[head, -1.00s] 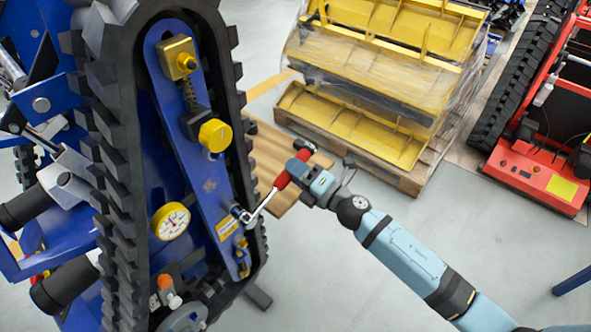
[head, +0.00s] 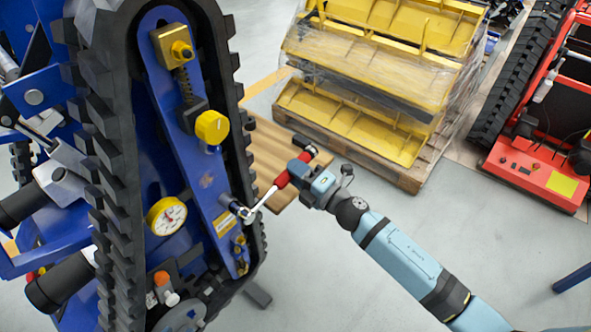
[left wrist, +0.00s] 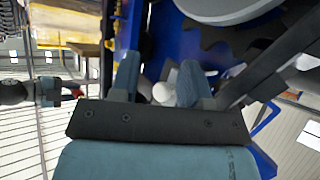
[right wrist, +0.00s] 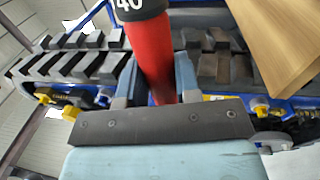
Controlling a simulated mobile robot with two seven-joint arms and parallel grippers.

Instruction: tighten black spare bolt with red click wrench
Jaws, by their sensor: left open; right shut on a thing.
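The red click wrench (head: 281,182) has a red handle and a bright metal shaft. My right gripper (head: 298,171) is shut on its handle, and the red handle (right wrist: 150,55) also shows between the fingers in the right wrist view. The wrench's head end meets the lower part of the blue track plate (head: 200,160), near a yellow label. The bolt under the wrench head is covered, so I cannot tell its colour or how it is seated. My left gripper (left wrist: 158,88) is open in the left wrist view, with a pale rounded part beyond its fingers. It is not in the head view.
A wooden board (head: 275,150) lies behind the wrench. A pallet of yellow parts (head: 370,110) and a red machine (head: 530,170) stand beyond.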

